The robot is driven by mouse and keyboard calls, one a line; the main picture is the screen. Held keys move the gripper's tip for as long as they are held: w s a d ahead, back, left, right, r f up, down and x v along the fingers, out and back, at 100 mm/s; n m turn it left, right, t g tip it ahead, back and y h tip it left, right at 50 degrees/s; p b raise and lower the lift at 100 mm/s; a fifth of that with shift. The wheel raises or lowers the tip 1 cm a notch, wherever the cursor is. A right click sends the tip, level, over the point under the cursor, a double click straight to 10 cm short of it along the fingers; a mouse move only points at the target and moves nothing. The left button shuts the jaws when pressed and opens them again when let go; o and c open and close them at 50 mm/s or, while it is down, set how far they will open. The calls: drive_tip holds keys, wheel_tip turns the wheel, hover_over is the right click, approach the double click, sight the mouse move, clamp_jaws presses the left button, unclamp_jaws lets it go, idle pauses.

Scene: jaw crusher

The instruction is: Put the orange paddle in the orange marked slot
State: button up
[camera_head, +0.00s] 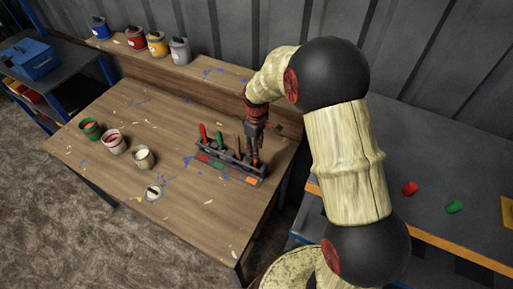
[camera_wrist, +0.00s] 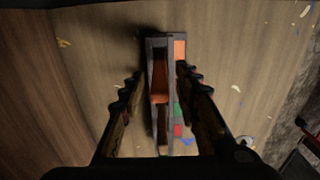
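The dark slotted rack (camera_head: 228,172) stands on the wooden table with red, green and orange marks along its front. A red paddle (camera_head: 203,133) and a green paddle (camera_head: 220,141) stand upright in it. My gripper (camera_head: 255,158) points down over the orange-marked end. In the wrist view my gripper (camera_wrist: 159,72) is open, with its fingers apart on both sides of the rack. An orange-brown piece (camera_wrist: 158,85), seemingly the orange paddle, shows between them, beside the orange mark (camera_wrist: 180,48). Contact with the fingers is not visible.
Several cups, including a green one (camera_head: 90,128), stand on the left of the table. Paint cans (camera_head: 180,50) line the back shelf. A dark bench (camera_head: 440,180) at right holds a red and a green item.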

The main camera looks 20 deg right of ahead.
wheel_tip(320, 180, up, 13)
drive_tip(key=shift+f+p, duration=0.2)
drive_tip(key=shift+p, duration=0.55)
drive_tip(key=s+r+m+t, duration=0.4)
drive_tip(key=s+r+m, duration=0.2)
drive_tip(key=s+r, duration=1.15)
drive_tip(key=s+m+t, duration=0.1)
drive_tip(key=s+m, duration=0.2)
drive_tip(key=s, duration=0.7)
drive_tip(key=shift+f+t, duration=0.2)
drive_tip(key=shift+t, duration=0.1)
